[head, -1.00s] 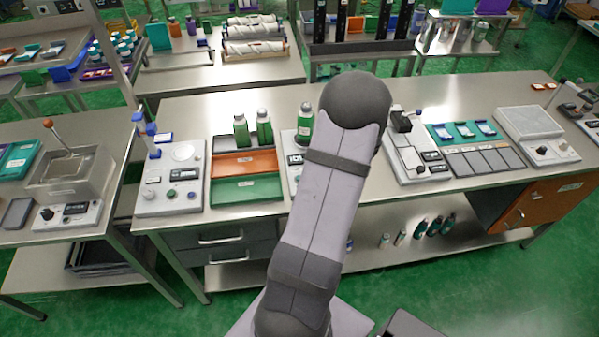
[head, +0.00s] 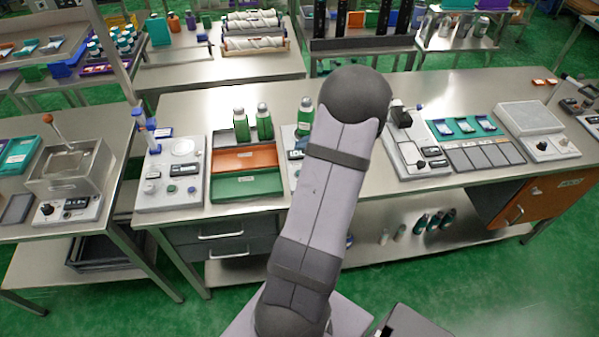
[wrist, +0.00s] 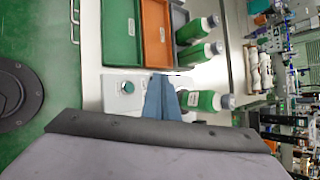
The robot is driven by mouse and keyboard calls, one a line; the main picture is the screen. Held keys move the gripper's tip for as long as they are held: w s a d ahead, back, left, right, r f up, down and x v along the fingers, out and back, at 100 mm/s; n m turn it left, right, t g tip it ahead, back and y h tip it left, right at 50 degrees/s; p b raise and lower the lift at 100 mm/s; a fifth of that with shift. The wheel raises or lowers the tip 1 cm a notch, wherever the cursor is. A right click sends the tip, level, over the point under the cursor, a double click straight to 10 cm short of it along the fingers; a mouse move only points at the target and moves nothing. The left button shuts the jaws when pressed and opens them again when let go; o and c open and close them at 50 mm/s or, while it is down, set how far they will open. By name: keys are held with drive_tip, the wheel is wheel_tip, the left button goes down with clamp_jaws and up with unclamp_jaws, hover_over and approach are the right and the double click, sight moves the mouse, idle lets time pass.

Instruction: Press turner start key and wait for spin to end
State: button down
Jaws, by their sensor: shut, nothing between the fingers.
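The turner appears to be the pale unit (head: 291,134) partly hidden behind my arm in the head view. A green bottle (head: 305,112) with a grey cap stands upright at its back. In the wrist view the unit (wrist: 112,98) shows a round green key (wrist: 127,87) on its face, and the labelled bottle (wrist: 203,100) lies beyond my fingers. My gripper (wrist: 157,76) is shut and empty, its blue-grey fingers over the unit between key and bottle. The fingertips look beside the key; contact cannot be told. In the head view my arm hides most of the gripper.
Left of the unit are a green tray (head: 246,185), an orange tray (head: 245,159) and two upright green bottles (head: 264,121). A control unit (head: 172,172) with knobs stands further left. Right of my arm is another machine (head: 418,155). The front strip of bench is narrow.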

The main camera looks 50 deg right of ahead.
wheel_tip(320, 180, down, 7)
drive_tip(key=b, duration=0.5)
drive_tip(key=shift+f, duration=0.15)
drive_tip(key=shift+f+b, duration=0.75)
idle(1.4)
drive_tip(key=shift+f+b, duration=0.4)
drive_tip(key=shift+b, duration=0.1)
